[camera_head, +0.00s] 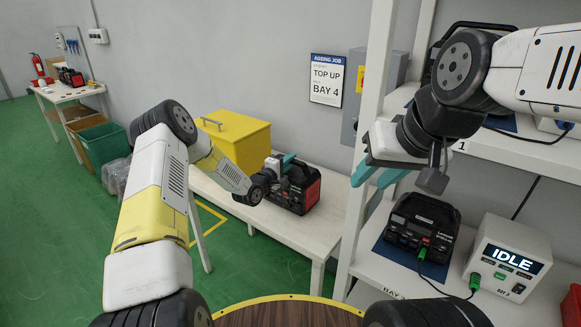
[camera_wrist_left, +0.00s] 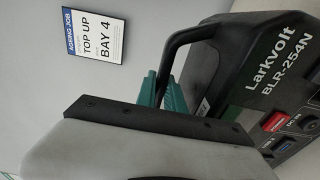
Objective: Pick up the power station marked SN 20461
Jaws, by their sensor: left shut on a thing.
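A black and red power station (camera_head: 305,190) is at the white bench in the head view. My right gripper (camera_head: 376,178) is open and empty in front of the shelf rack, left of the upper shelf.
Another black power station (camera_head: 422,228) sits on the lower shelf's blue mat, cabled to a grey charger (camera_head: 505,262) reading "IDLE". A rack post (camera_head: 368,110) stands right of the bench. Green floor is open at left.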

